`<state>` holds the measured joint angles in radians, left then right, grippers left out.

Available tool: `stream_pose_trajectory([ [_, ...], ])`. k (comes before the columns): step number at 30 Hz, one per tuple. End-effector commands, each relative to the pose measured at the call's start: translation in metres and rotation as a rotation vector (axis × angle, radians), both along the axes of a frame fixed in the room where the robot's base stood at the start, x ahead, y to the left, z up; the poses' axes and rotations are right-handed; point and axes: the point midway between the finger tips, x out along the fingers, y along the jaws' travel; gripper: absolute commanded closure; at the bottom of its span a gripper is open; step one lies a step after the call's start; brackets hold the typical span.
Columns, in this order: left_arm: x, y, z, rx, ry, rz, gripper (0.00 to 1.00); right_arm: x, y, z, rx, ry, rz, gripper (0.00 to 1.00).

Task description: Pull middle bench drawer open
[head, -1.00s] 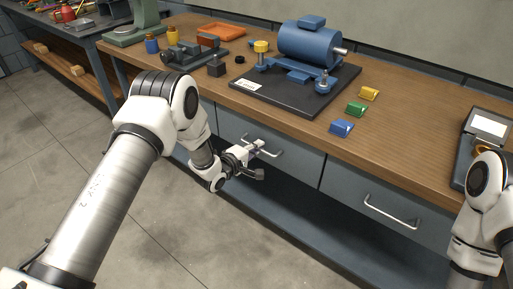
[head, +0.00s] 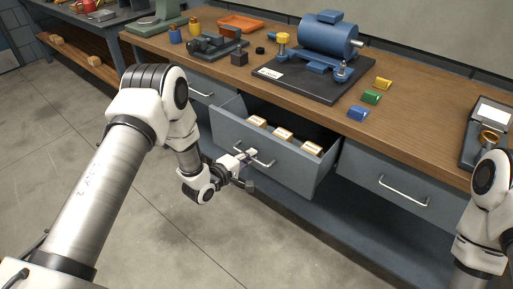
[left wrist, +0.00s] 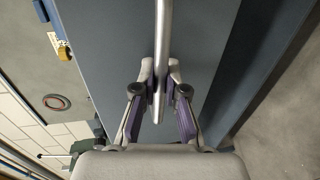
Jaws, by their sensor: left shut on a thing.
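The middle bench drawer (head: 275,157) stands pulled out from the wooden workbench in the head view. Several white-and-orange boxes (head: 283,134) lie inside it. My left gripper (head: 247,157) is at the drawer's front, shut on its metal bar handle (head: 262,160). In the left wrist view the handle (left wrist: 162,45) runs between the two fingers (left wrist: 160,85), in front of the grey drawer face (left wrist: 105,40). My right arm shows at the right edge of the head view, but its gripper is not in the picture.
The benchtop (head: 230,62) carries a blue motor (head: 327,38) on a black plate and several small coloured blocks. A shut drawer (head: 390,185) is to the right and another (head: 200,88) to the left. The floor in front is clear.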

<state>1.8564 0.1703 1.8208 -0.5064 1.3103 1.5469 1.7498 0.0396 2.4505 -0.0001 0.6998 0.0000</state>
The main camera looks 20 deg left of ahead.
Motion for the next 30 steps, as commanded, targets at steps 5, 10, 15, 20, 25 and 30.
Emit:
stream_pose_trajectory([
  [5,-0.041,0.016,0.003,-0.004,0.002,0.004,1.0,0.0,0.0,0.013,0.0,-0.001,0.0,0.6],
  [10,-0.076,0.028,0.003,-0.003,0.002,0.003,1.0,0.0,0.0,0.02,0.0,-0.001,0.0,0.6],
  [15,-0.101,0.037,0.002,-0.002,-0.001,0.001,1.0,0.0,0.0,0.025,0.0,-0.001,0.0,0.6],
  [20,-0.113,0.041,0.002,-0.001,-0.003,0.0,1.0,0.0,0.0,0.027,0.0,-0.001,0.0,0.6],
  [25,-0.118,0.043,0.001,-0.001,-0.003,0.0,1.0,0.0,0.0,0.027,0.0,-0.001,0.0,0.6],
  [30,-0.118,0.043,0.001,0.0,-0.003,0.0,1.0,0.0,0.0,0.027,0.0,-0.001,0.0,0.6],
])
